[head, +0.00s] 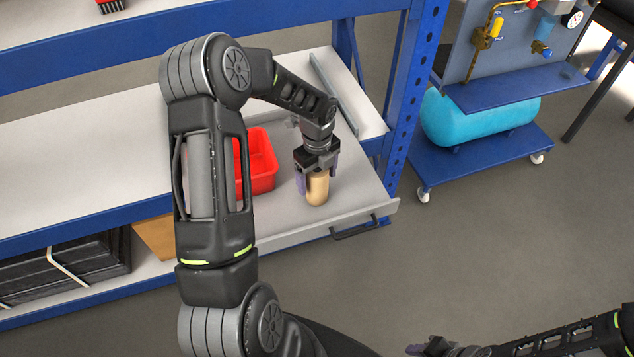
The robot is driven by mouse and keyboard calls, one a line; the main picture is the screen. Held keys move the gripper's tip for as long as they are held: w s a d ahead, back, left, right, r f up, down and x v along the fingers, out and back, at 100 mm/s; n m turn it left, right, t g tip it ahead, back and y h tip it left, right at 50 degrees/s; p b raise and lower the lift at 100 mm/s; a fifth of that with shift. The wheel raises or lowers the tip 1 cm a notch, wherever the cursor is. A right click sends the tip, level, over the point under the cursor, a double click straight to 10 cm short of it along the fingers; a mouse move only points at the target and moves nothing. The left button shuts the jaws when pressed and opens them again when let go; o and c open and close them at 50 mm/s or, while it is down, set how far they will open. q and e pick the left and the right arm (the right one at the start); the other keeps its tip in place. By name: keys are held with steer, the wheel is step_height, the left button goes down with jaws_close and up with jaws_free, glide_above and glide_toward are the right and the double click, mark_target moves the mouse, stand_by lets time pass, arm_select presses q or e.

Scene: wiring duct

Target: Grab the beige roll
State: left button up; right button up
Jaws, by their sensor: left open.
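The beige roll (317,191) stands upright on the grey pull-out drawer (290,228) of the blue shelving. My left gripper (316,178) points down over the roll, with its fingers open around or beside the roll's upper part. The gripper body hides the top of the roll, and I cannot tell whether the fingers touch it. My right gripper (428,348) is at the bottom edge of the head view, away from the shelving, and only partly seen.
A red bin (262,165) stands in the drawer left of the roll, partly behind my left arm. A grey metal strip (334,90) lies at the back. The drawer's front has a dark handle (354,229). A blue cart (480,155) with a turquoise tank (480,118) stands right.

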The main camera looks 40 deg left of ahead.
mark_target(317, 187)
arm_select(q)
steer(key=shift+f, duration=2)
steer(key=c, duration=1.5)
steer(key=shift+o, duration=0.2)
step_height(317, 187, up, 10)
